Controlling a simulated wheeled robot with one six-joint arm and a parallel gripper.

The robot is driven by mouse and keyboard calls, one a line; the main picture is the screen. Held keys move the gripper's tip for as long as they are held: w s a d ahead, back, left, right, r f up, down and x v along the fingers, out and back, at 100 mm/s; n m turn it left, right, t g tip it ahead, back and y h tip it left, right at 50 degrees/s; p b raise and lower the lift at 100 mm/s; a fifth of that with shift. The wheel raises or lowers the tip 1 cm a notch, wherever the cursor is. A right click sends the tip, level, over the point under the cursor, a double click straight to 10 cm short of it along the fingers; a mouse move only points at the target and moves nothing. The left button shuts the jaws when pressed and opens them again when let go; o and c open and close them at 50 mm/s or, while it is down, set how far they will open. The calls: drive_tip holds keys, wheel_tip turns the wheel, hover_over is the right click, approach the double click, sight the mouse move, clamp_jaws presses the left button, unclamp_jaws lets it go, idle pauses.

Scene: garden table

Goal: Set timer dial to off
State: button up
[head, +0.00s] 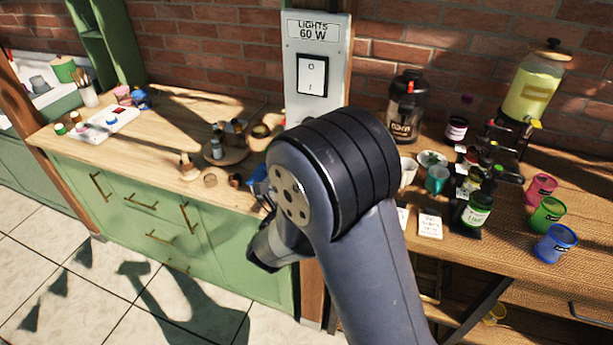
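I cannot make out a timer dial in the head view. A grey panel (316,75) labelled "LIGHTS 60 W" is on the wooden post at the top centre. It carries a white rocker switch (313,76) in a black frame, not a dial. My grey arm rises from the bottom centre, and its large black-banded joint covers the area just below the panel. The arm folds back down to the left, in front of the green cabinet. My gripper's fingers are not visible.
A wooden counter (80,145) on green cabinets stands at left, with jars and small pots. A wooden table (497,262) at right holds a drink dispenser (531,90), a dark blender-like jar (407,108), bottles and coloured cups. Tiled floor (60,285) is open at lower left.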

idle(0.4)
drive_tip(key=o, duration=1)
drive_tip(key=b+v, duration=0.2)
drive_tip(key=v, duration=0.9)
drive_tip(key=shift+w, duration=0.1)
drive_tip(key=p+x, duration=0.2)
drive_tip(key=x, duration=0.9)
